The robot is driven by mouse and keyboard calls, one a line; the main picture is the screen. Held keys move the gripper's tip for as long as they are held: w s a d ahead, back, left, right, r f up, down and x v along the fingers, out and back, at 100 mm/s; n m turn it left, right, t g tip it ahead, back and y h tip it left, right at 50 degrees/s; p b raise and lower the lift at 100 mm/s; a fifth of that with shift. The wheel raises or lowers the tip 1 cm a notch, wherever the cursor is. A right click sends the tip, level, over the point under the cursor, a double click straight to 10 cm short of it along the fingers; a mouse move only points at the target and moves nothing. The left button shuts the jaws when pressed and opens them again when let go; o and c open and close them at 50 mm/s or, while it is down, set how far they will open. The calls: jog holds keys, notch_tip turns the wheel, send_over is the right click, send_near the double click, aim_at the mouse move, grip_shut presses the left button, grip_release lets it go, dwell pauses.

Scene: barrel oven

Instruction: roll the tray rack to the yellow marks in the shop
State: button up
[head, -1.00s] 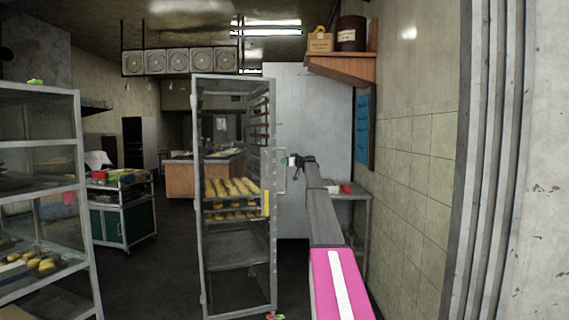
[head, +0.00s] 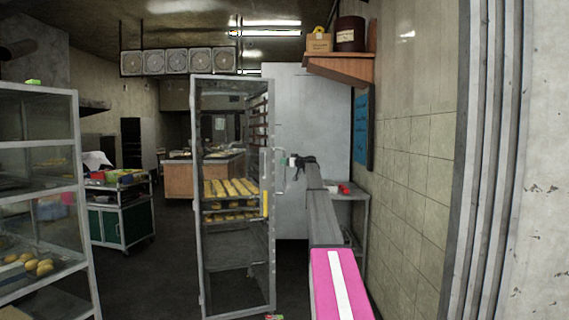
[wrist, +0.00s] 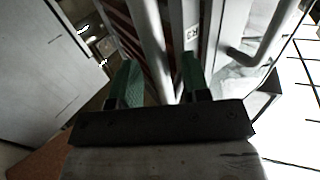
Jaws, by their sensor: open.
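The tray rack (head: 235,80) stands upright in the middle of the head view, a tall metal frame with a clear front, wheels at the floor barely visible. Trays of long yellow loaves (head: 232,188) sit at mid height, and a vertical handle (head: 278,170) is on its right side. My gripper (head: 291,161) is at the rack's right side, near that handle. In the wrist view its green fingers (wrist: 160,75) are apart, with a pale upright post of the rack (wrist: 150,45) between or beyond them; contact cannot be told. The handle (wrist: 262,48) is right of the fingers. No yellow floor marks show.
A glass shelf unit (head: 78,150) stands at the near left, a green cart (head: 122,222) behind it. A wooden counter (head: 190,180) is further back. A small metal table (head: 355,196) and the tiled wall (head: 410,180) are on the right. Dark floor is open between cart and rack.

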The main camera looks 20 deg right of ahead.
jog(key=v, duration=0.9)
jog(key=shift+s+d, duration=0.15)
jog(key=shift+s, duration=0.15)
